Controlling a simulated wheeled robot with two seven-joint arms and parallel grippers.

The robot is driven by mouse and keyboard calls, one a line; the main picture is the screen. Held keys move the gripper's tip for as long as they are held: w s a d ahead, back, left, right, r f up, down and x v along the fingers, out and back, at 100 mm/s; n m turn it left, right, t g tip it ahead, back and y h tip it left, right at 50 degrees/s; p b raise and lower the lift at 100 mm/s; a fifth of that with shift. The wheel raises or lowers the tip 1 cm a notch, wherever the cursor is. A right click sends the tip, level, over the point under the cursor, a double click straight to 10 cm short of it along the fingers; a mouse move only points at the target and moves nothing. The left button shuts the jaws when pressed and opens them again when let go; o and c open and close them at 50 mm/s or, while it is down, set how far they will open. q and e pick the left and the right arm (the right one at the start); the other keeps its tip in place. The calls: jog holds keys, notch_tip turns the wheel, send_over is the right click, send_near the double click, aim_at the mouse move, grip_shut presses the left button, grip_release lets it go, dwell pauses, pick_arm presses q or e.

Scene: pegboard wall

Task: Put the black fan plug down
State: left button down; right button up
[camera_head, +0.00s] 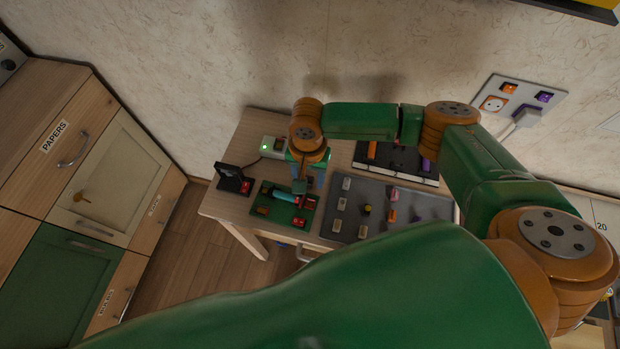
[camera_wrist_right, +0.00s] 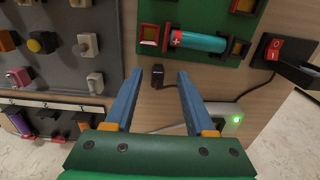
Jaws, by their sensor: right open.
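The black fan plug (camera_wrist_right: 157,75) lies on the bare wood of the table (camera_wrist_right: 160,98), close to the edge of the green board. A dark cable runs from near it to the right. My right gripper (camera_wrist_right: 159,83) is open, with one blue finger on each side of the plug and a visible gap to both. In the head view my right gripper (camera_head: 307,187) points down over the table beside the green board, and the plug cannot be made out there. The small black fan unit (camera_head: 234,180) with a red switch stands at the table's left. My left gripper is not in view.
A green board (camera_head: 264,207) holds a teal battery (camera_head: 279,194). A white power box (camera_head: 272,148) with a green light stands behind. A grey board (camera_head: 376,190) with several knobs lies to the right. A wall panel (camera_head: 545,97) has sockets and switches.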

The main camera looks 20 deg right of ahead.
jog(key=shift+d+f, duration=0.15)
jog(key=shift+f, duration=0.3)
jog(key=shift+w+d+f, duration=0.1)
jog(key=shift+w+d, duration=0.05)
jog(key=shift+d, duration=0.05)
jog(key=shift+a, duration=0.15)
grip_shut()
